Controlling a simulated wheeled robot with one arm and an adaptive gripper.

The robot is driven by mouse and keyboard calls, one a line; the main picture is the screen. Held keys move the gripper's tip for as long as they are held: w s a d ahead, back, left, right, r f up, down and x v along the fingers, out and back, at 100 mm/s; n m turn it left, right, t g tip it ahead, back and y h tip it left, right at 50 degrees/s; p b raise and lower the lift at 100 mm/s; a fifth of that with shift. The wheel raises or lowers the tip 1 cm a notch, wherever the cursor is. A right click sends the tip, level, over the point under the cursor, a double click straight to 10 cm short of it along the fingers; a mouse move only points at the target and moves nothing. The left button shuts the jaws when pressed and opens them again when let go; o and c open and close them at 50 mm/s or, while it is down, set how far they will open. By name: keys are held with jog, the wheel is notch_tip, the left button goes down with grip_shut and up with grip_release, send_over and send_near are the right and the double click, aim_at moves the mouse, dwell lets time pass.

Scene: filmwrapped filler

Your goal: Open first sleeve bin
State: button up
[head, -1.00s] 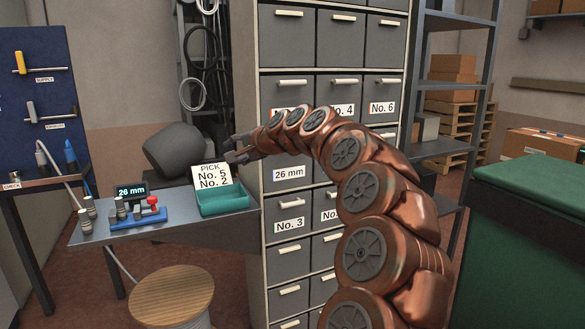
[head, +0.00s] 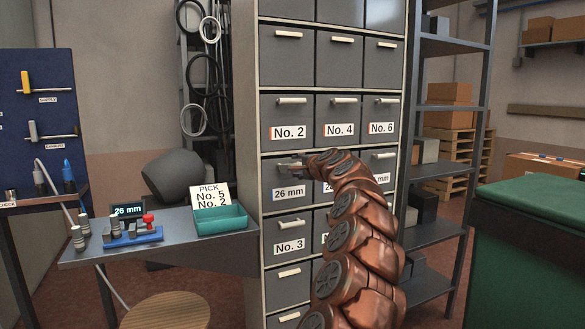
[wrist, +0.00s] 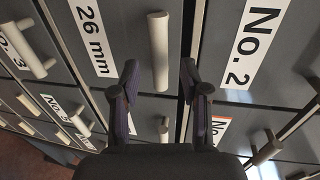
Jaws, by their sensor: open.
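A grey bin labelled 26 mm (head: 278,196) sits shut in the left column of the cabinet, between the No. 2 bin (head: 277,110) and the No. 3 bin (head: 276,240). My gripper (head: 295,165) is in front of its handle, which it partly hides in the head view. In the wrist view the pale bar handle (wrist: 159,52) stands between my two open fingers (wrist: 158,78), with a gap on each side. The 26 mm label (wrist: 91,38) lies left of it in that view, the No. 2 label (wrist: 254,42) right. My arm covers parts of the bins beside it.
A bench at left holds a teal tray (head: 220,221), a card reading PICK No. 5 No. 2 (head: 211,195) and a display reading 26 mm (head: 127,210). A stool (head: 167,310) stands below. A green-topped bench (head: 540,205) stands at right.

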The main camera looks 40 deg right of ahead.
aim_at(294, 164)
jog(key=x, duration=0.3)
jog(key=shift+w, duration=0.15)
jog(key=shift+w+f, duration=0.2)
jog(key=shift+w, duration=0.25)
jog(key=shift+c, duration=0.4)
grip_shut()
dwell(0.3)
